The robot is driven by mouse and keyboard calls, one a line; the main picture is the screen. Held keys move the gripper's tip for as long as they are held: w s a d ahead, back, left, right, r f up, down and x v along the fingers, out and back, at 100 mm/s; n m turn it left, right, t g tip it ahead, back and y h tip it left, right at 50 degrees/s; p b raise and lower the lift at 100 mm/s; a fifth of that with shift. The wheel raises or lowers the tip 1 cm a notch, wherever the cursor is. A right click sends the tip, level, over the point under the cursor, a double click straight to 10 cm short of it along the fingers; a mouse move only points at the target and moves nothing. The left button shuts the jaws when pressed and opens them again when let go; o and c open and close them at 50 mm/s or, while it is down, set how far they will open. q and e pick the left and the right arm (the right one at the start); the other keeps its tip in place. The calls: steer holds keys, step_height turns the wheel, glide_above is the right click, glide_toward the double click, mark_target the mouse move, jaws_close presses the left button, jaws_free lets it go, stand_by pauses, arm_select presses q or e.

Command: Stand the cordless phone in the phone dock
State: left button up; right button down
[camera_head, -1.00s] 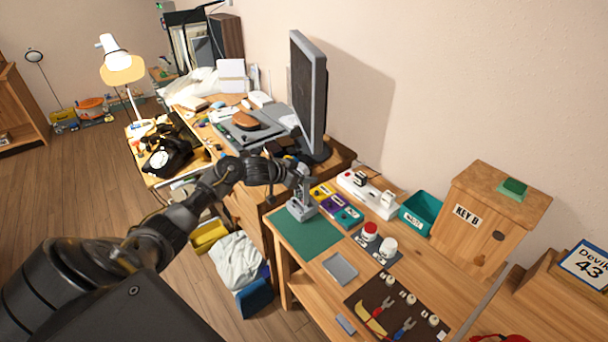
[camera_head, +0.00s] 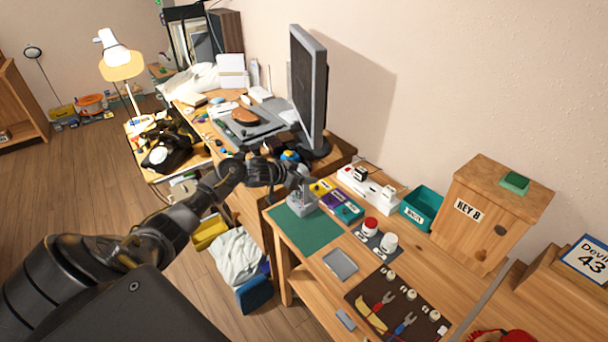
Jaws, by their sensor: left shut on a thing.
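A small grey phone dock (camera_head: 301,206) stands at the back edge of the dark green mat (camera_head: 306,230) on the near wooden table. My left gripper (camera_head: 300,181) is directly above the dock and shut on the cordless phone (camera_head: 302,191), a slim grey upright shape. The phone's lower end is at the dock; at this size I cannot tell whether it is seated in it or just above it. My gripper hides the phone's upper part. My right gripper is out of view.
Beside the dock are coloured boxes (camera_head: 337,200) and a white power strip (camera_head: 367,192). A monitor (camera_head: 307,90) stands behind my left gripper. Red and white knobs (camera_head: 380,236), a grey tray (camera_head: 340,263), a tool mat (camera_head: 392,306) and a wooden key box (camera_head: 488,215) lie to the right.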

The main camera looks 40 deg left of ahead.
arm_select(q)
steer(key=shift+f, duration=0.25)
steer(key=o, duration=1.3)
steer(key=shift+c, duration=0.2)
steer(key=v, duration=1)
steer(key=shift+s+r+b, duration=0.2)
steer(key=shift+s+b, duration=0.15)
steer(key=shift+b, duration=0.05)
